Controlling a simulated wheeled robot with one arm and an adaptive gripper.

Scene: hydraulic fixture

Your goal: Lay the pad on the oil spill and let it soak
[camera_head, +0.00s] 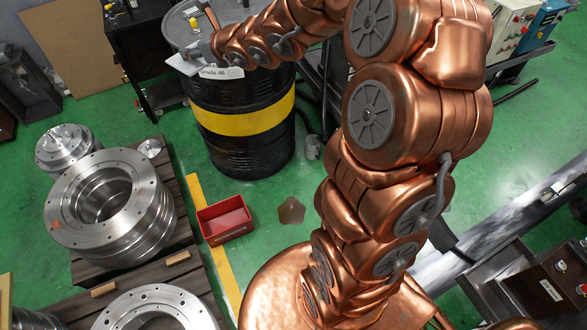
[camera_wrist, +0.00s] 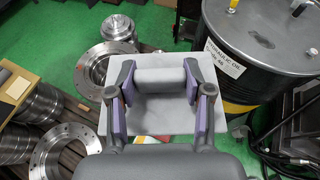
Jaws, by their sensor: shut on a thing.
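The pad (camera_wrist: 155,115) is a flat pale grey square with a thick rounded grip on its top. My gripper (camera_wrist: 160,76) is shut on this grip, with one purple-lined finger at each side. The pad is held up in the air; in the head view it shows as a small pale edge (camera_head: 183,66) in front of the drum's upper left, beside my gripper (camera_head: 196,52). The oil spill (camera_head: 291,211) is a small brown patch on the green floor, right of a red bin. The spill is not visible in the wrist view.
A black drum with a yellow band (camera_head: 245,124) stands behind the spill. The red open bin (camera_head: 224,219) sits left of the spill. Steel flanges (camera_head: 146,210) rest on pallets at the left. A yellow floor line (camera_head: 214,250) runs beside them.

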